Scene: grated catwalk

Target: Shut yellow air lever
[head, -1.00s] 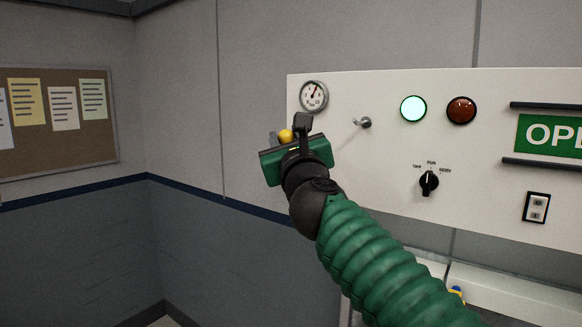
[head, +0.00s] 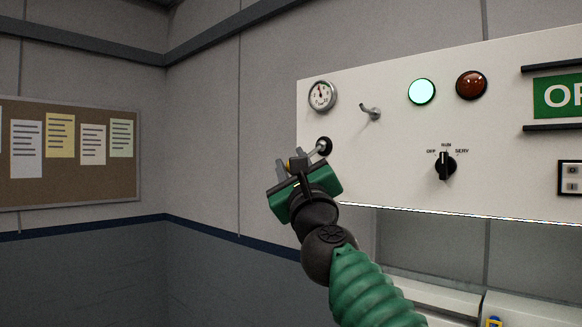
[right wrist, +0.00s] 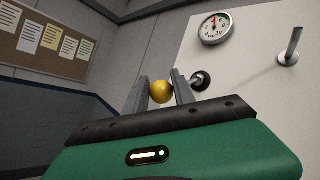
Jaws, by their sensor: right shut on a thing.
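The yellow air lever has a round yellow knob (right wrist: 161,91) on a metal stem that comes out of a black round base (head: 325,146) at the lower left of the white panel. My right gripper (head: 294,163) is shut on the knob, with one grey finger on each side of it. The fingers (right wrist: 162,88) and the knob show clearly in the right wrist view. In the head view the gripper hides most of the knob. The lever points down and left from its base in the head view. My left gripper is in neither view.
The white panel (head: 400,150) carries a gauge (head: 322,95), a toggle (head: 370,112), a lit pale green lamp (head: 422,91), a red lamp (head: 471,85) and a black selector (head: 446,165). A notice board (head: 90,185) hangs at left. Space left of the panel is clear.

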